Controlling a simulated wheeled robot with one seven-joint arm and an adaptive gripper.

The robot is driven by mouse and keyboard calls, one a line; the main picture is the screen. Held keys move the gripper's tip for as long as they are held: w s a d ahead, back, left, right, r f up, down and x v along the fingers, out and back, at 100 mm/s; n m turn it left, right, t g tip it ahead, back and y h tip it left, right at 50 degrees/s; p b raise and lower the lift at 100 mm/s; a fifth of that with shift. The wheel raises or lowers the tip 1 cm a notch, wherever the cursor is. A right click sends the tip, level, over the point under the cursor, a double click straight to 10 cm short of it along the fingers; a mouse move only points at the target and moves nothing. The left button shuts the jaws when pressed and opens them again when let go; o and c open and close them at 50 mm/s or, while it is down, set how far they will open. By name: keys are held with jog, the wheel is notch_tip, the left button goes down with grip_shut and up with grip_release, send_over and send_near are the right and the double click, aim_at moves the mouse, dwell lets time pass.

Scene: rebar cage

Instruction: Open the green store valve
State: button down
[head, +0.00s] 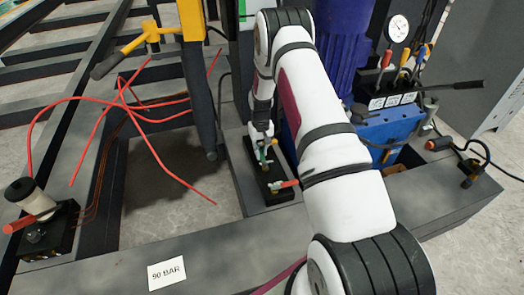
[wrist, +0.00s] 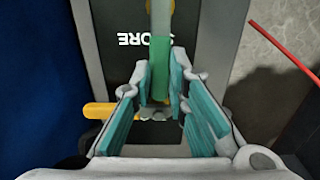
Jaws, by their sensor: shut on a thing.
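The green store valve handle (wrist: 160,68) stands between the two teal-padded fingers of my gripper (wrist: 161,88) in the wrist view. The fingers are shut on it, one on each side. The handle runs up the picture, over a dark plate lettered STORE (wrist: 128,38), which reads upside down and is partly covered. In the head view my gripper (head: 261,143) is small and points down at the valve block (head: 265,192), with a bit of green at its tips. My arm and fingers hide much of the valve body.
A red-handled valve (head: 286,184) sits nearer on the same block. A blue unit (head: 388,130) with coloured levers and a gauge (head: 398,28) stands to the right. Loose red hoses (head: 135,105) lie to the left. A 90 BAR card (head: 167,273) lies on the front beam.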

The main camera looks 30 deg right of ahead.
dwell(0.4)
jog(key=c, duration=1.6)
grip_release()
jog(key=shift+o, duration=0.2)
notch_tip(320, 180, up, 12)
